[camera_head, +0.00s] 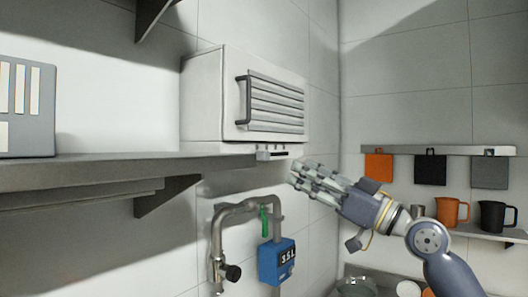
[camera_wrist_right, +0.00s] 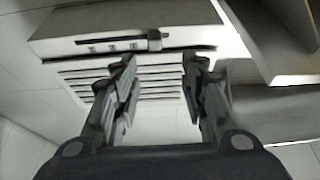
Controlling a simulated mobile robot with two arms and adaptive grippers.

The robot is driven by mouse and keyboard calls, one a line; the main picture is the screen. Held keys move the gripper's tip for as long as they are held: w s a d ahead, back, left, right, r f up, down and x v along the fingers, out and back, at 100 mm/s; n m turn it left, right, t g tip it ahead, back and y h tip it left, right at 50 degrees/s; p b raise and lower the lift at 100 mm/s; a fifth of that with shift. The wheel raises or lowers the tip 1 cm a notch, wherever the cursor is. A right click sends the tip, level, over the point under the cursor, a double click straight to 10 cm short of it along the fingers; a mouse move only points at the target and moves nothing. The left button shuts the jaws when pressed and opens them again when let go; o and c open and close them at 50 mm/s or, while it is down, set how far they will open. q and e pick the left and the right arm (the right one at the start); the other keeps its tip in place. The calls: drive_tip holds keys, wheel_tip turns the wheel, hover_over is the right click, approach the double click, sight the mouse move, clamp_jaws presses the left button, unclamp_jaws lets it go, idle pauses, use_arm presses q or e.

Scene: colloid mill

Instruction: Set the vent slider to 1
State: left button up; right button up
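In the right wrist view the unit looks upside down: the strip is above the louvres (camera_wrist_right: 140,80), and the knob (camera_wrist_right: 154,40) sits right of several small marks, too blurred to read. My right gripper (camera_head: 295,172) is just below and right of the strip. In the right wrist view its fingers (camera_wrist_right: 158,62) are apart with nothing between them. My left gripper is not in view.
Jugs (camera_head: 452,212) stand on a right-hand shelf below hanging cloths. Space right of the unit is open.

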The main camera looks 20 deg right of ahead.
sight(269, 155)
drive_tip(key=p+x, duration=0.5)
drive_tip(key=x, duration=0.4)
drive_tip(key=shift+w+d, duration=0.1)
drive_tip(key=shift+w, duration=0.2)
drive_tip(key=shift+w+r+p, duration=0.1)
drive_tip(key=shift+w+p, duration=0.3)
drive_tip(key=shift+w, duration=0.1)
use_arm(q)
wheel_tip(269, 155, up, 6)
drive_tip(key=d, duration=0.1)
use_arm(e)
clamp_jaws()
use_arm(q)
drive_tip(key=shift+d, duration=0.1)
